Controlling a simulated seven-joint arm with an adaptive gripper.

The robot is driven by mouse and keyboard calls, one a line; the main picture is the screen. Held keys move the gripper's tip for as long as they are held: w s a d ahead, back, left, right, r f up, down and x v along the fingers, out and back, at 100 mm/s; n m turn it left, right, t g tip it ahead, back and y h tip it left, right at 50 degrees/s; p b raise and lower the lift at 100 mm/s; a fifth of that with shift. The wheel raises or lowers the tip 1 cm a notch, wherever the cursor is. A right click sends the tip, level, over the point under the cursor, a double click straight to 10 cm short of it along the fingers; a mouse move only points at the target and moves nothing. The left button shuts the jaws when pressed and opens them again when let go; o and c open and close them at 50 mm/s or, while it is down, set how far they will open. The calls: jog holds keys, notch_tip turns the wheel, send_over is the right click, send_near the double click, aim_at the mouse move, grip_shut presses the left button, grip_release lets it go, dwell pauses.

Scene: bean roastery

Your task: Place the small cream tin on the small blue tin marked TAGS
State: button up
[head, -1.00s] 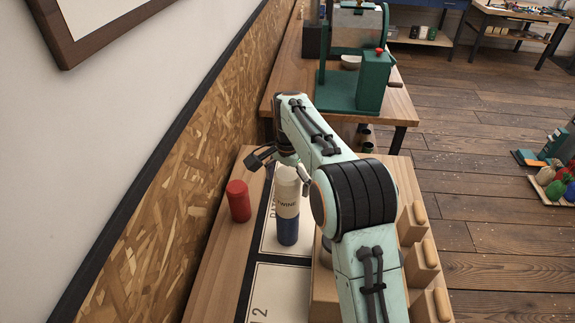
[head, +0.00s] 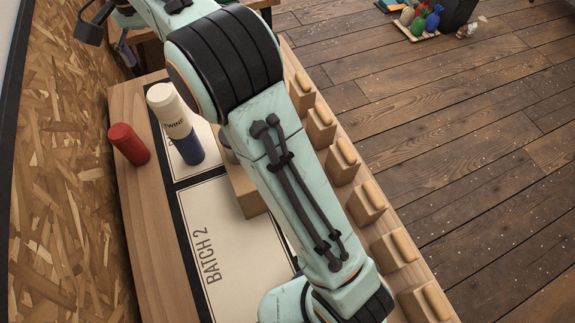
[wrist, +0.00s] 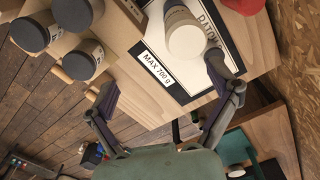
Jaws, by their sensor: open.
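The small cream tin (head: 161,96) is at the top of an upright stack on the bench. Below it is a pale band reading TWINE (head: 177,128); I cannot tell if this is a separate tin. The blue tin (head: 189,150) is at the bottom; no TAGS mark is readable. My gripper (head: 107,40) is at the top left in the head view, partly cut off and apart from the stack. In the wrist view, my gripper (wrist: 160,73) is open and empty, and the cream top (wrist: 187,40) shows close to the right finger.
A red tin (head: 129,144) stands left of the stack, by the chipboard wall. A BATCH 2 card (head: 235,250) lies in front, clear of tins. Grey-lidded jars (wrist: 35,34) stand in a wooden rack beside the MAX 700 g label (wrist: 160,69).

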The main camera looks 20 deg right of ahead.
jog(key=s+d+r+n, duration=0.2)
jog(key=s+d, duration=0.4)
jog(key=s, duration=0.2)
jog(key=s+d+f+n, duration=0.2)
jog(key=s+f, duration=0.2)
jog(key=s, duration=0.7)
jog(key=s+d+f+n, duration=0.1)
jog(key=s+d+f, duration=0.2)
jog(key=s, duration=0.9)
notch_tip(320, 180, down, 2)
jog(key=shift+f+n+y, duration=0.2)
jog(key=shift+n+y, duration=0.2)
